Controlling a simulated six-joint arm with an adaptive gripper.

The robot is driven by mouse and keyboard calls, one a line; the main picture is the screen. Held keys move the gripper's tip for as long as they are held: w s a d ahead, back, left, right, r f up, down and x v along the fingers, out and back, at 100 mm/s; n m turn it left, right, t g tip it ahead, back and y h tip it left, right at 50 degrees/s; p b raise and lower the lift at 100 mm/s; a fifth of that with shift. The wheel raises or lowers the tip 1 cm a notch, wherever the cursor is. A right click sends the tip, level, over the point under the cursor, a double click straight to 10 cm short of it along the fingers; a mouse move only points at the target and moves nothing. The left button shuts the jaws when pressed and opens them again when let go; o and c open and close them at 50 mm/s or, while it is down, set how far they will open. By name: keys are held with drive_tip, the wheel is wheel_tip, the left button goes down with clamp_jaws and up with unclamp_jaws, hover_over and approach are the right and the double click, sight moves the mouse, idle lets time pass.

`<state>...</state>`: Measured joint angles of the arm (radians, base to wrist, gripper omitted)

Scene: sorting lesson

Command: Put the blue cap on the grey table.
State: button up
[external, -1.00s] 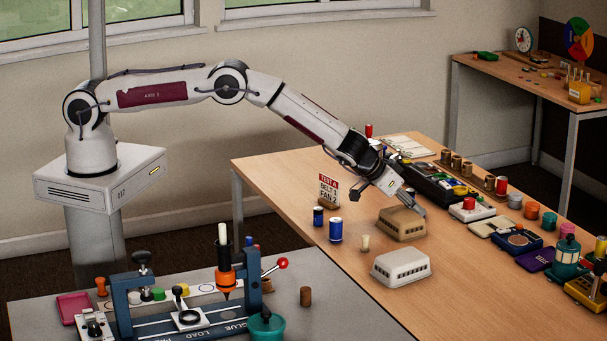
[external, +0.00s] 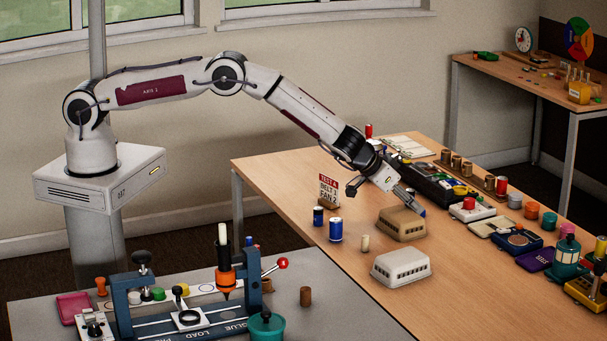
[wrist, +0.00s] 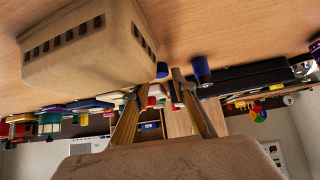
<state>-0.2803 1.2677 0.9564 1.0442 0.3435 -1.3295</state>
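A small blue cap-like piece (wrist: 162,70) shows in the wrist view, just beyond and between my fingertips, beside the tan vented box. In the external view a bit of blue (external: 421,212) shows at the end of my fingers, partly hidden behind the tan box (external: 402,225). My gripper (external: 411,201) is low over the wooden table, behind that box. In the wrist view the fingers of my gripper (wrist: 157,86) are apart with nothing held between them. The grey table (external: 350,322) is at the front left.
A white vented box (external: 401,268), a cream cylinder (external: 365,243) and two blue cylinders, one nearer (external: 336,229), stand on the wooden table (external: 270,175). A black tray (external: 432,183) is beyond my gripper. A blue press (external: 122,305) crowds the grey table; its right part has free room.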

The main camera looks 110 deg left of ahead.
drive_tip(key=v, duration=1)
idle(0.4)
drive_tip(key=shift+s+d+r, duration=0.1)
idle(0.8)
drive_tip(key=s+d+r+m, duration=0.1)
drive_tip(key=s+d+r, duration=0.3)
drive_tip(key=s+r, duration=0.75)
drive_tip(key=s+d+r+m, duration=0.1)
drive_tip(key=s+d+r, duration=0.55)
drive_tip(key=r, duration=0.75)
drive_tip(key=s+d+m+h, duration=0.2)
drive_tip(key=s+d, duration=0.3)
drive_tip(key=s, duration=0.6)
drive_tip(key=s+d+m+h, duration=0.2)
drive_tip(key=s+d, duration=0.3)
drive_tip(key=s, duration=0.6)
drive_tip(key=s+d+m+g+h, duration=0.1)
drive_tip(key=s+d, duration=0.4)
drive_tip(key=s, duration=0.6)
drive_tip(key=shift+s+d+r+m+h, duration=0.3)
drive_tip(key=shift+r+m+h, duration=0.1)
drive_tip(key=shift+r+m, duration=0.15)
